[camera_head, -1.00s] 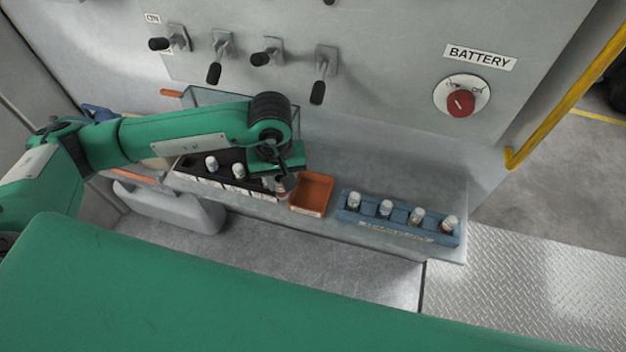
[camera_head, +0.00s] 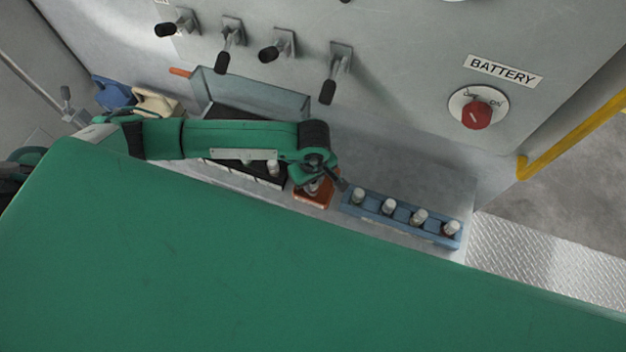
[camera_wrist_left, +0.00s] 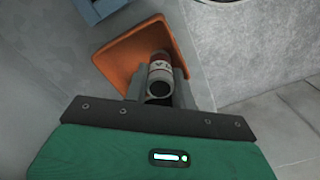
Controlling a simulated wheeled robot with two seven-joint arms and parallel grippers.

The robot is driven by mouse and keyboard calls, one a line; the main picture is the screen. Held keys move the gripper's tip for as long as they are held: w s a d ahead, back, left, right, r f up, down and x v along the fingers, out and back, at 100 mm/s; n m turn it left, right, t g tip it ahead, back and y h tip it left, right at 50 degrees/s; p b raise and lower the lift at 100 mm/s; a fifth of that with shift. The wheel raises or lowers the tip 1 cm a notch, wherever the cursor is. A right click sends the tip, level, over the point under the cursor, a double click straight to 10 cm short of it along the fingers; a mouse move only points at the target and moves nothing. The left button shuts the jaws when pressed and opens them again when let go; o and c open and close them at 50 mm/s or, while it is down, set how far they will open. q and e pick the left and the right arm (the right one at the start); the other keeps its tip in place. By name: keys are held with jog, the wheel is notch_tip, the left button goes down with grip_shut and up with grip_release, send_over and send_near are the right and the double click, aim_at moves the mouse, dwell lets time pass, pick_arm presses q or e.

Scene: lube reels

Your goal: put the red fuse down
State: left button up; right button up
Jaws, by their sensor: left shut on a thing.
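My left gripper (camera_head: 318,187) is over the small orange tray (camera_head: 314,201), which it partly hides in the head view. In the left wrist view the gripper (camera_wrist_left: 165,88) is shut on the red fuse (camera_wrist_left: 160,72), a small cylinder with a red band, a white label and a metal end. The orange tray (camera_wrist_left: 120,60) lies behind and around the fuse in that view. I cannot tell whether the fuse touches the tray floor. My right gripper is not in view.
A blue rack (camera_head: 401,216) with several fuses stands right of the tray. A black holder (camera_head: 265,176) with fuses is to the left, partly behind my arm. The grey panel with levers and a red battery switch (camera_head: 476,115) rises behind the shelf.

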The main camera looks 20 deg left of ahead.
pick_arm(q)
jog(key=shift+f, duration=1.3)
jog(key=o, duration=0.8)
jog(key=shift+r, duration=0.1)
jog(key=shift+o, duration=0.9)
jog(key=shift+r+p, duration=0.25)
jog(key=shift+p, duration=0.05)
jog(key=shift+r+b, duration=0.2)
jog(key=shift+b, duration=0.2)
notch_tip(320, 180, up, 11)
jog(key=b, duration=0.4)
jog(key=shift+f, duration=0.2)
jog(key=shift+r, duration=0.45)
